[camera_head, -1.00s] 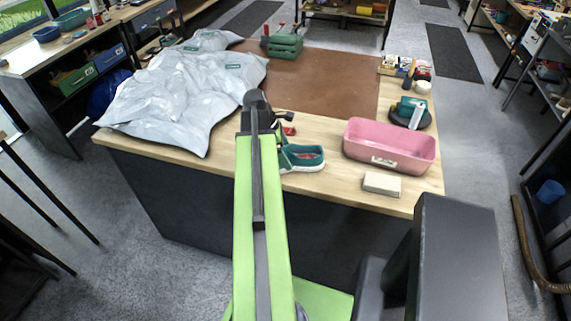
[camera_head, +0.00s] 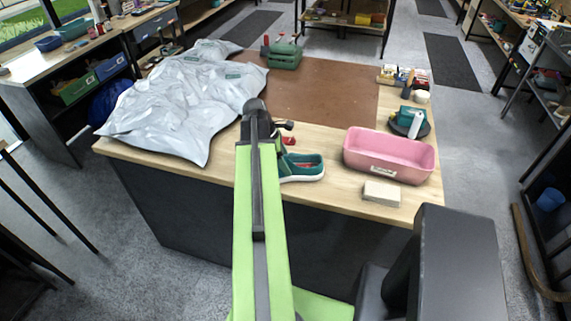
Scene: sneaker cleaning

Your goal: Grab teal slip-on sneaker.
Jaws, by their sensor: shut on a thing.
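The teal slip-on sneaker (camera_head: 302,168) has a white sole and a reddish inside. It is at the near part of the wooden tabletop, just right of my green arm, which hides its left end. My gripper (camera_head: 284,133) is at the arm's dark far end, over the sneaker's far left side. It is shut on the sneaker, but the fingers and the point of contact are mostly hidden behind the arm. I cannot tell whether the sole touches the table. A small red thing (camera_head: 289,141) shows just beyond the sneaker.
A pink bin (camera_head: 390,165) and a beige block (camera_head: 381,193) are to the right. A crumpled grey plastic sheet (camera_head: 185,100) covers the table's left side. A green toolbox (camera_head: 284,57) stands at the back. The brown mat (camera_head: 325,90) is largely clear.

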